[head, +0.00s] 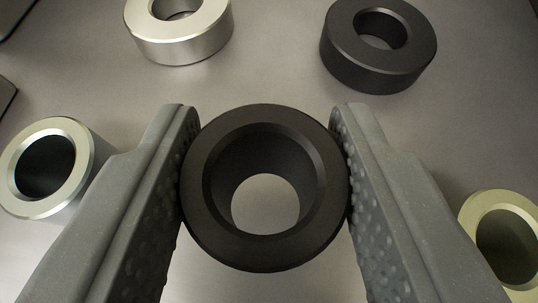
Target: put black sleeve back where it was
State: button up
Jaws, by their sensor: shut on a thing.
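A black sleeve (196,190) is held between the two grey, dimpled fingers of my gripper (265,190). The gripper is shut on it, with one finger touching each side. The sleeve's open end faces the camera, and the grey surface shows through its bore. Its far end is hidden, so I cannot tell whether it touches the surface. A second black ring (375,70), short and wide, lies flat on the surface beyond the gripper at the upper right.
A silver ring (182,42) lies at the upper left. A silver-rimmed sleeve (88,165) is left of my gripper, and a pale yellowish sleeve (480,205) is at the right edge. Dark objects cut the left edge. The grey surface (275,60) between the two far rings is clear.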

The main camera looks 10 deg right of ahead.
notch_tip(320, 180, down, 3)
jog(key=shift+r+b, duration=0.15)
jog(key=shift+b, duration=0.15)
jog(key=o, duration=1.3)
jog(key=shift+s+r, duration=0.1)
jog(key=shift+r, duration=0.05)
jog(key=p+v, duration=0.2)
jog(key=v, duration=0.8)
jog(key=shift+s+r, duration=0.1)
jog(key=shift+s, duration=0.05)
jog(key=shift+v, duration=0.75)
jog(key=shift+s, duration=0.1)
